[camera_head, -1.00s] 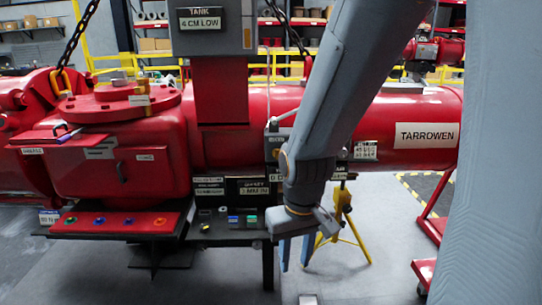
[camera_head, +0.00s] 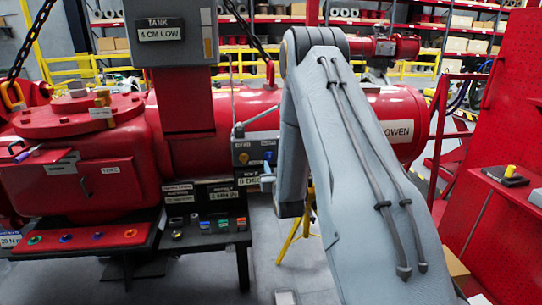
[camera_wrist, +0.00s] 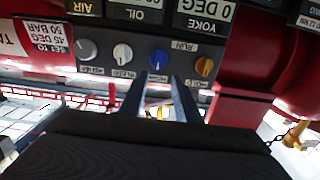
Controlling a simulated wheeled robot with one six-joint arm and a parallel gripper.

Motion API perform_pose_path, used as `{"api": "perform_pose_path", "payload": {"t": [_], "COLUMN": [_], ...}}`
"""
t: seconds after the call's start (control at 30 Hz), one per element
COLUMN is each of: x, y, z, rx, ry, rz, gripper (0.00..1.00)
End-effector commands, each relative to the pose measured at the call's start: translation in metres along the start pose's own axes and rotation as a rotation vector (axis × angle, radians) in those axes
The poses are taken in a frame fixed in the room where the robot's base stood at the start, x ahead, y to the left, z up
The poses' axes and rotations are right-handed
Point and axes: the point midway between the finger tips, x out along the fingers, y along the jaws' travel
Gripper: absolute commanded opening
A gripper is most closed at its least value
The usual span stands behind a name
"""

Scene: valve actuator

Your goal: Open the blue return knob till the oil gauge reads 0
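The blue knob (camera_wrist: 160,60) sits on a grey control panel, which appears upside down in the wrist view. My gripper (camera_wrist: 165,80) is open, its two blue-grey fingers pointing at the panel. Their tips are just short of the blue knob; I cannot tell whether they touch it. The oil gauge (camera_wrist: 140,15) is at the top edge of the wrist view, with its "OIL" label visible and its reading not legible. In the head view the panel's blue knob (camera_head: 268,155) shows small beside my arm, and my gripper is mostly hidden.
An orange knob (camera_wrist: 205,66) and a white knob (camera_wrist: 122,54) flank the blue one closely. The yoke gauge (camera_wrist: 203,12) reads 0 DEG. A red panel with a shelf (camera_head: 505,185) stands at the right, and a yellow tripod (camera_head: 295,235) stands behind my arm.

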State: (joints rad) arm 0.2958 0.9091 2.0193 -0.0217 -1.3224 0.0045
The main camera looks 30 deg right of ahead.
Motion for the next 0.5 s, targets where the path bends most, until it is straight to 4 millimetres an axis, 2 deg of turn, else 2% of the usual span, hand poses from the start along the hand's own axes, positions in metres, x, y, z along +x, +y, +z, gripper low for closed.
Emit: {"api": "perform_pose_path", "payload": {"t": [0.17, 0.5], "x": [0.01, 0.059], "y": [0.005, 0.005], "z": [-0.003, -0.006], "rx": [0.0, 0.0], "ry": [0.039, 0.037], "rz": [0.006, 0.006], "gripper": [0.3, 0.3]}}
